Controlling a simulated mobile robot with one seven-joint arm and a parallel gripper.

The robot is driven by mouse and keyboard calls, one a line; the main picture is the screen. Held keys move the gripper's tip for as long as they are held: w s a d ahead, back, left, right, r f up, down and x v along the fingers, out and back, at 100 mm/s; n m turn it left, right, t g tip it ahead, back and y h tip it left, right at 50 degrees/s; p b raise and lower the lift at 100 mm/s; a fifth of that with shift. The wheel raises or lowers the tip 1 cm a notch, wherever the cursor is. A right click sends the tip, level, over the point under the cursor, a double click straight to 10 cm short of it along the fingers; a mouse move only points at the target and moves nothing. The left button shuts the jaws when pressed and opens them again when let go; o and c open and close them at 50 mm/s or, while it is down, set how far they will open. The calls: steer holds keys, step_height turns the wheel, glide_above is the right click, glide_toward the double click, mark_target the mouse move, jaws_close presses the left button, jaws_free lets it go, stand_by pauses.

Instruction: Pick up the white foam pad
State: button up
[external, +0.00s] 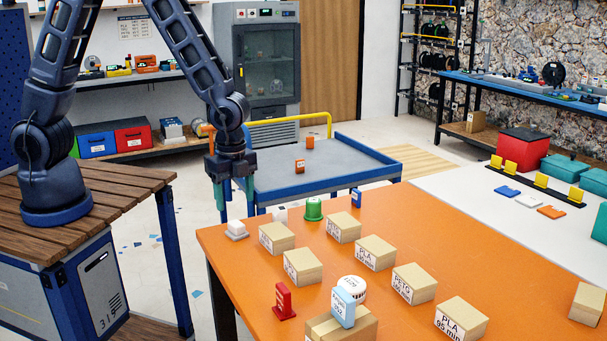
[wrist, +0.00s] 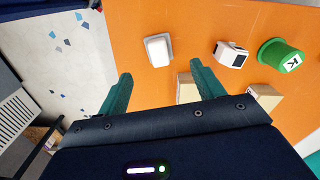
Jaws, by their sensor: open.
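The white foam pad (external: 237,229) lies near the left corner of the orange table (external: 222,255), a small rounded white block. In the wrist view the pad (wrist: 158,50) sits just beyond the fingertips, roughly centred between them. My gripper (external: 235,193) points down above the table's left end, higher than the pad and apart from it. Its two teal fingers are spread and empty in the wrist view (wrist: 157,76).
A white block with a dark face (external: 281,213) and a green cup (external: 314,209) stand right of the pad. Several cardboard boxes (external: 276,237) fill the table's middle. A red stand (external: 283,301) is near the front. A blue-framed cart (external: 280,179) stands behind.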

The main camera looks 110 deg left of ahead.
mark_target(236, 223)
steer(key=shift+d+f, duration=0.1)
steer(key=shift+f, duration=4.05)
steer(key=c, duration=1.1)
